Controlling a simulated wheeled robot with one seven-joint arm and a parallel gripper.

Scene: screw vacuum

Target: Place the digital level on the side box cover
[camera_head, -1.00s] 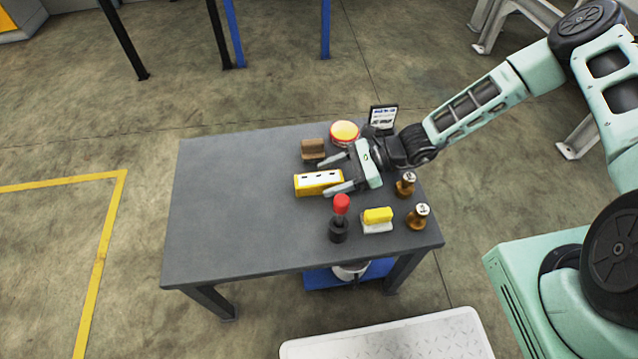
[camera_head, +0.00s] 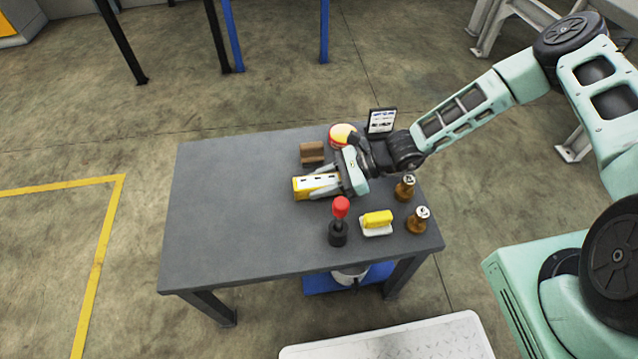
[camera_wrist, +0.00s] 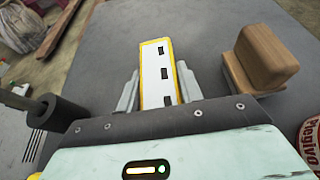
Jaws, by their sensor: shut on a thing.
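The digital level (camera_head: 304,187) is a yellow block with a white face and dark windows, on or just above the grey table. My gripper (camera_head: 326,184) is shut on its right part. In the wrist view the level (camera_wrist: 157,72) lies between the two fingers of my gripper (camera_wrist: 158,88), and its far end points away from me. A white panel with a raised tread pattern (camera_head: 400,340) at the bottom edge of the head view may be the side box cover. It is partly out of frame, and my gripper is well away from it.
A brown wooden block (camera_head: 312,152) and a round red-yellow tin (camera_head: 340,135) stand behind the level. In front are a red-topped black tool (camera_head: 339,222), a yellow-and-white brush-like item (camera_head: 377,222) and two brown bottles (camera_head: 405,187). A display stand (camera_head: 381,121) is at the back. The table's left half (camera_head: 225,210) is clear.

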